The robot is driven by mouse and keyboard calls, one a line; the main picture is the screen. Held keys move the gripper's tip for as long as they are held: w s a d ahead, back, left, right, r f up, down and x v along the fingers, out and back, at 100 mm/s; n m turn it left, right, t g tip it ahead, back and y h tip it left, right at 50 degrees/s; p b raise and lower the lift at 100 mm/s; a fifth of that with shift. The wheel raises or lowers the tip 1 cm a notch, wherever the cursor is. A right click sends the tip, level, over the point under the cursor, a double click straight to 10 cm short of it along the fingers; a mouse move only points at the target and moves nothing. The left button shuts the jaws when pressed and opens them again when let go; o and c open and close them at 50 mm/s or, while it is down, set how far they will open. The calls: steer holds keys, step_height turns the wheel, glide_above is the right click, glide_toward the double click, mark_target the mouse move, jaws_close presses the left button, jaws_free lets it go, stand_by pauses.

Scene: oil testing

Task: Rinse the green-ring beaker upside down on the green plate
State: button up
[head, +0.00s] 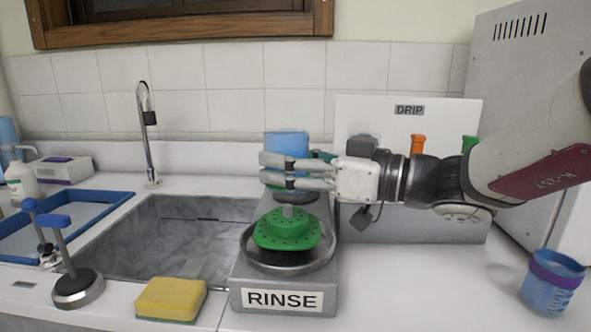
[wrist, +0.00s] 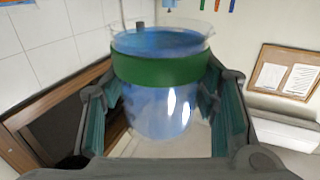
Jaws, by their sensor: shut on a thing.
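My gripper (head: 290,172) is shut on a blue-tinted clear beaker (head: 287,144) and holds it above the green plate (head: 287,229) of the RINSE station. In the wrist view the beaker (wrist: 158,110) sits between the two fingers, with a wide green ring (wrist: 157,68) near its rim. The wall tiles show above the window frame there, so that view is inverted and the beaker appears rim down. Fingers hide much of the beaker in the head view.
A sink (head: 165,235) with a tap (head: 147,120) lies left of the station. A yellow sponge (head: 171,299) lies in front of the sink. A DRIP rack (head: 410,112) with orange and green pegs stands behind my arm. A purple-ring beaker (head: 551,285) stands at the right.

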mark_target(289, 207)
steer(key=shift+f+b, duration=2)
steer(key=shift+b, duration=0.75)
steer(key=o, duration=0.3)
steer(key=shift+c, duration=1.3)
steer(key=shift+f+b, duration=0.85)
steer(key=shift+b, duration=0.55)
steer(key=shift+r, duration=3.3)
